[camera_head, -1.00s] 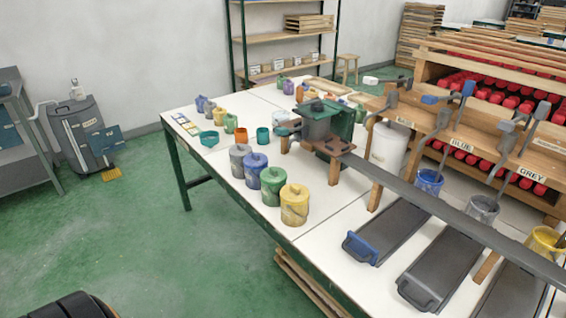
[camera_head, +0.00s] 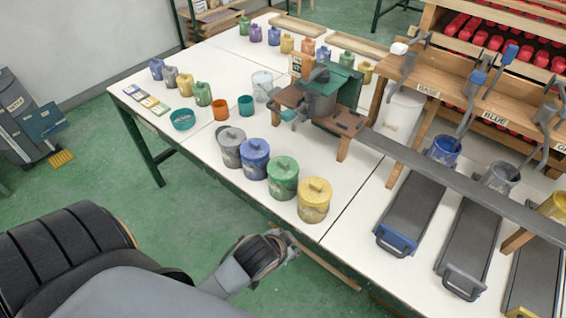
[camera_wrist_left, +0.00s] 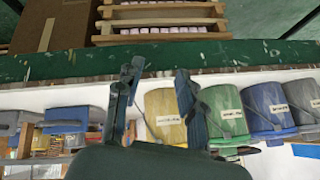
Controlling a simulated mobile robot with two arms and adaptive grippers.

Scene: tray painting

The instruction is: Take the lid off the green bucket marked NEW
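A green bucket (camera_head: 283,183) with a knobbed lid on it stands upright near the table's front edge, between a blue and a yellow bucket. In the left wrist view, which looks upside down, the green bucket (camera_wrist_left: 218,105) is right of the fingers and bears a white label too small to read. My left gripper (camera_head: 288,245) is beyond the table's front edge, below and apart from the buckets. My right gripper is not in view.
The yellow bucket (camera_head: 314,203), blue bucket (camera_head: 254,160) and grey bucket (camera_head: 230,150) stand close beside the green one, all lidded. A mixing machine (camera_head: 320,95) is behind them. Dark trays (camera_head: 415,210) lie at right. Wooden crates (camera_wrist_left: 160,22) are under the table.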

